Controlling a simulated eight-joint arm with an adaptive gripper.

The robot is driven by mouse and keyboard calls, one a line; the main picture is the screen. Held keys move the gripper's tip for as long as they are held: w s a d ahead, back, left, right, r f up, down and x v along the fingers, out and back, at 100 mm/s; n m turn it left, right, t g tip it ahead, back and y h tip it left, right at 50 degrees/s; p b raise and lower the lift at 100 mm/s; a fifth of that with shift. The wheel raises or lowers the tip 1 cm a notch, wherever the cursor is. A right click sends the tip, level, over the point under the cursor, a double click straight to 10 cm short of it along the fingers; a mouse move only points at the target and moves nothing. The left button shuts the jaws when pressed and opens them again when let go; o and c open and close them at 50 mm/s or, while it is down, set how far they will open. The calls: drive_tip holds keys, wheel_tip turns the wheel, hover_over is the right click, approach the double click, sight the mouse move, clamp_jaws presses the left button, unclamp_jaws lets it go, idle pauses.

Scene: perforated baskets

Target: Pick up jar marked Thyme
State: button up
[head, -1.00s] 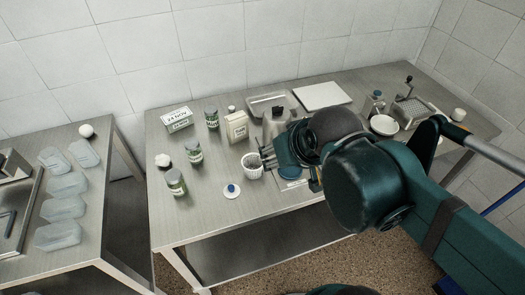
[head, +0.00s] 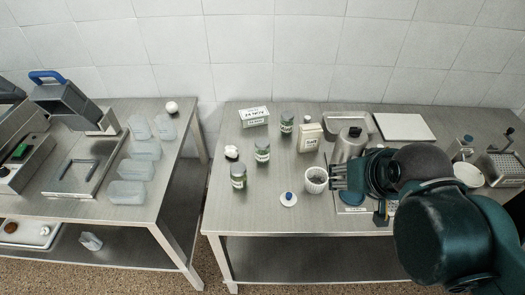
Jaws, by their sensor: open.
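Three jars with dark lids and green-and-white labels stand upright on the steel table: a front jar (head: 238,177), a middle jar (head: 262,152) and a back jar (head: 287,123). Their labels are too small to read, so I cannot tell which is marked Thyme. My gripper (head: 335,178) is open at the right of the jars, close beside a white perforated basket (head: 316,180). No jar is between its fingers. My arm hides part of the table behind it.
A white-and-green box (head: 254,117), a cream bottle (head: 309,137) and a metal canister (head: 349,146) stand behind. A small white dish with a blue knob (head: 288,199) lies in front. Clear containers (head: 126,193) stand on the left table, across a gap.

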drive_tip(key=shift+c, duration=1.3)
drive_tip(key=shift+w, duration=0.1)
drive_tip(key=n+t+y+b, duration=0.1)
drive_tip(key=n+t+y, duration=0.3)
drive_tip(key=t+y, duration=0.15)
approach(264, 144)
drive_tip(key=w+f, duration=0.1)
drive_tip(key=w, duration=0.3)
drive_tip(key=shift+a+f+t, duration=0.2)
drive_tip(key=shift+a+f, duration=0.05)
drive_tip(key=shift+a, duration=0.25)
drive_tip(key=shift+a+f+t, duration=0.15)
drive_tip(key=shift+a+f, duration=0.15)
drive_tip(key=shift+a, duration=0.2)
drive_tip(key=shift+n, duration=0.3)
